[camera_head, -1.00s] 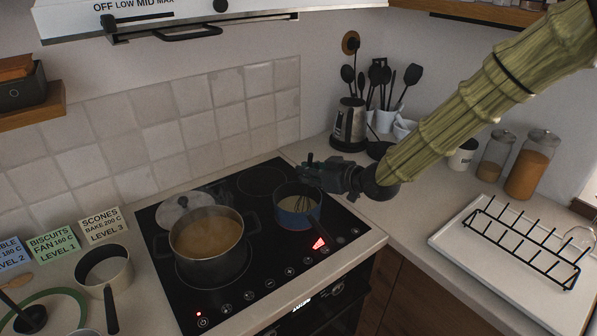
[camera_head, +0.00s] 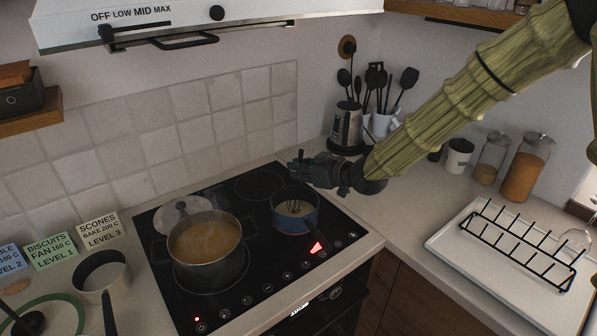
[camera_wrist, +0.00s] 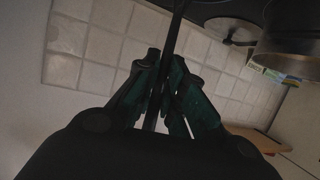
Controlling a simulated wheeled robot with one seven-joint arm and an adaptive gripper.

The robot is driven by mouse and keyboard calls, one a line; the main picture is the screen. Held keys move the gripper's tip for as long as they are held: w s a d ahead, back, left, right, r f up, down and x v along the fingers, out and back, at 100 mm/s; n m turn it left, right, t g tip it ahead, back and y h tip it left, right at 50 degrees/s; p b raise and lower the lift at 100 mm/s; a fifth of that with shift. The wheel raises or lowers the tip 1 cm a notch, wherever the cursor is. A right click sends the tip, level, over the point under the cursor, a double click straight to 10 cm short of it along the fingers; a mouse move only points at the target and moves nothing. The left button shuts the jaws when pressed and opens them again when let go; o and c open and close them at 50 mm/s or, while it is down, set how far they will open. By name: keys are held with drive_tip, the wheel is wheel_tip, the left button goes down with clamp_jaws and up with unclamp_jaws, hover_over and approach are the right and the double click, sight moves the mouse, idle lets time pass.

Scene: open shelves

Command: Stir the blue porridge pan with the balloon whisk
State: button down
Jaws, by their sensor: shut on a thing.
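The blue porridge pan (camera_head: 296,225) stands on the right side of the black hob, with pale contents inside. The wire loops of the balloon whisk (camera_head: 294,207) show inside the pan, over or in the contents; how deep they reach is unclear. My gripper (camera_head: 300,164) is above the pan's back rim, reaching in from the right. In the wrist view, my gripper (camera_wrist: 160,98) is shut on the whisk's dark, thin handle (camera_wrist: 173,42). Most of the handle is hidden in the head view.
A large pot (camera_head: 208,262) of brownish liquid stands on the hob left of the pan, with a lid (camera_head: 183,214) behind it. A utensil holder (camera_head: 347,128) stands at the back right. A drying rack (camera_head: 520,245) lies at the right. The rear right hob zone is clear.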

drive_tip(key=shift+r+p, duration=1.95)
drive_tip(key=shift+r, duration=1.5)
drive_tip(key=shift+r+p, duration=0.95)
drive_tip(key=shift+r, duration=0.6)
